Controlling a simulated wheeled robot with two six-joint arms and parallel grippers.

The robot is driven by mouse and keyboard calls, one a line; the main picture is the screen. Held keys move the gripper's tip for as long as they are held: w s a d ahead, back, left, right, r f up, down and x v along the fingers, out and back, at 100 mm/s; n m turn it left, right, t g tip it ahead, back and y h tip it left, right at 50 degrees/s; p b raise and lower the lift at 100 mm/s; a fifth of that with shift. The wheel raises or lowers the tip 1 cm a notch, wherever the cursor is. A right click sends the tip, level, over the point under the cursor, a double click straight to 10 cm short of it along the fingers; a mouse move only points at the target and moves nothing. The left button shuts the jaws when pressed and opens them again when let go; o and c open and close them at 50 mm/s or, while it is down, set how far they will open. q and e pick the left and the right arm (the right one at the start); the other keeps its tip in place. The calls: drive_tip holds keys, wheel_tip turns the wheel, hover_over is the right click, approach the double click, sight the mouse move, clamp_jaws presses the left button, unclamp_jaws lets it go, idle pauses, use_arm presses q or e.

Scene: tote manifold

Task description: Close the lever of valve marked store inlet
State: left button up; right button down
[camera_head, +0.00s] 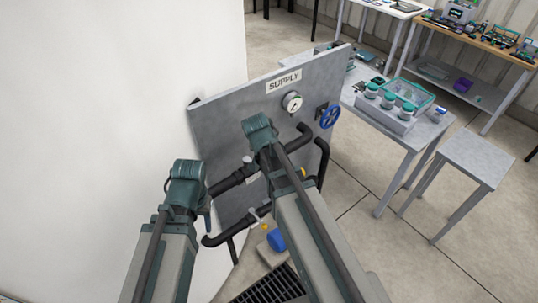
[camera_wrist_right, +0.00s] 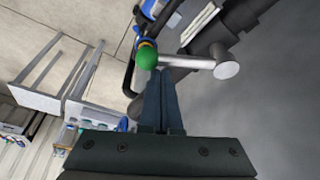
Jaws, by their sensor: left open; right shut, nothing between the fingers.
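In the right wrist view, a silver valve lever (camera_wrist_right: 190,63) with a green knob (camera_wrist_right: 147,56) runs from a round pivot on the right to the left. My right gripper (camera_wrist_right: 165,74) is shut and empty, its fingertips close under the lever near the knob; I cannot tell whether they touch. In the head view, my right gripper is hidden behind its own arm. My left gripper (camera_head: 207,218) is open, low in front of the grey panel (camera_head: 222,125). A silver lever (camera_head: 262,211) shows at the lower pipe. No store inlet marking is readable.
The panel carries a SUPPLY sign (camera_head: 284,81), a gauge (camera_head: 292,102), a blue handwheel (camera_head: 330,116) and black pipes (camera_head: 230,182). A blue object (camera_head: 277,240) and a floor grate (camera_head: 268,288) lie below. A white wall (camera_head: 110,90) stands left; a stool (camera_head: 480,158) stands right.

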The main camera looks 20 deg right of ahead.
drive_tip(key=shift+s+a+m+g+h, duration=0.4)
drive_tip(key=shift+s+a+m, duration=0.95)
drive_tip(key=shift+m, duration=0.25)
drive_tip(key=shift+a, duration=0.15)
drive_tip(key=d, duration=0.1)
drive_tip(key=w+d, duration=0.1)
drive_tip(key=d+r+p, duration=0.1)
drive_tip(key=shift+w+d, duration=0.2)
drive_tip(key=shift+d, duration=0.2)
drive_tip(key=p+v, duration=0.9)
drive_tip(key=shift+w+a+r, duration=0.2)
drive_tip(key=shift+a+r, duration=0.15)
drive_tip(key=shift+r, duration=0.05)
